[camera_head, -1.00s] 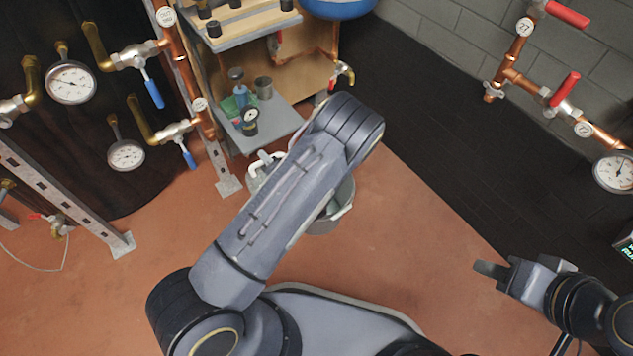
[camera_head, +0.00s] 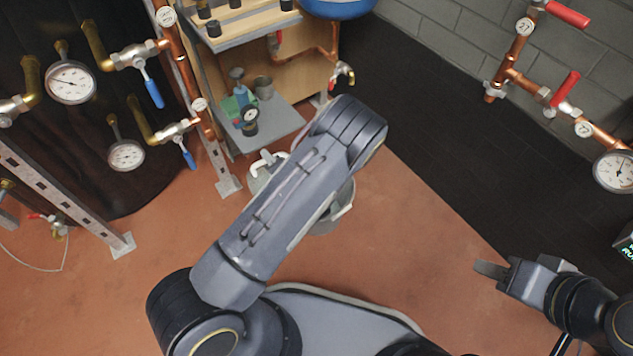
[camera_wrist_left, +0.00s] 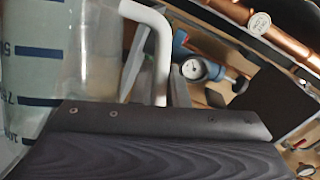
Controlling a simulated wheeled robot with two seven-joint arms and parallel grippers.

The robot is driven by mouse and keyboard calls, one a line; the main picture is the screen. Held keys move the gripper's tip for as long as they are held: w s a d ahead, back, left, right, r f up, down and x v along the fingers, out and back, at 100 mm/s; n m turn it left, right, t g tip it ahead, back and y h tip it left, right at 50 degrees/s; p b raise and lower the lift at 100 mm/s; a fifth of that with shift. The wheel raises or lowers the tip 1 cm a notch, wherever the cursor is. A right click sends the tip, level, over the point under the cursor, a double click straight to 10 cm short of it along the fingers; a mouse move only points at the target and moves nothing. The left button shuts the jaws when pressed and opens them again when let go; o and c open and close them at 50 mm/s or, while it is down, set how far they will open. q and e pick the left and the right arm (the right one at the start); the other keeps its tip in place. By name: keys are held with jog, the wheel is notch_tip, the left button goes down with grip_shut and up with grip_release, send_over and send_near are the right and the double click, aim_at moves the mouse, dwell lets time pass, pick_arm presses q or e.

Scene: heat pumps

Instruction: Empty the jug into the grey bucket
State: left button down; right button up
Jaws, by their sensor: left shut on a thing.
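The grey bucket (camera_head: 325,222) stands on the floor at the middle of the head view, mostly hidden behind my left forearm. A white handle (camera_head: 268,160) shows beside the forearm at the bucket's left edge. In the left wrist view the clear jug (camera_wrist_left: 85,60) with dark blue scale marks fills the left side, close to the camera. Its white handle (camera_wrist_left: 158,50) runs down behind the dark finger of my left gripper (camera_wrist_left: 160,140), which is shut on the jug. The jug's mouth and its tilt are hidden in the head view. My right gripper (camera_head: 492,270) is at the lower right, away from both.
A shelf unit (camera_head: 270,125) with a small gauge (camera_head: 249,114) and a metal cup (camera_head: 263,87) stands behind the bucket. Copper pipes with valves and gauges (camera_head: 70,84) are at the left and upper right. The floor (camera_head: 420,230) right of the bucket is clear.

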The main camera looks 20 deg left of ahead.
pick_arm(q)
jog(key=shift+w+d+m, duration=0.3)
jog(key=shift+w+d, duration=0.1)
jog(key=shift+d, duration=0.25)
jog(key=shift+w+d+m, duration=0.3)
jog(key=shift+w+d, duration=0.05)
jog(key=shift+d, duration=0.3)
dwell(1.5)
jog(key=shift+w+d+r+m+t+y, duration=0.15)
jog(key=shift+w+d+r+m+y, duration=0.2)
jog(key=shift+d, duration=0.2)
jog(key=shift+w+d+r+m+t+y, duration=0.2)
jog(key=shift+w+d+m, duration=0.1)
jog(key=shift+d+m, duration=0.2)
dwell(2.0)
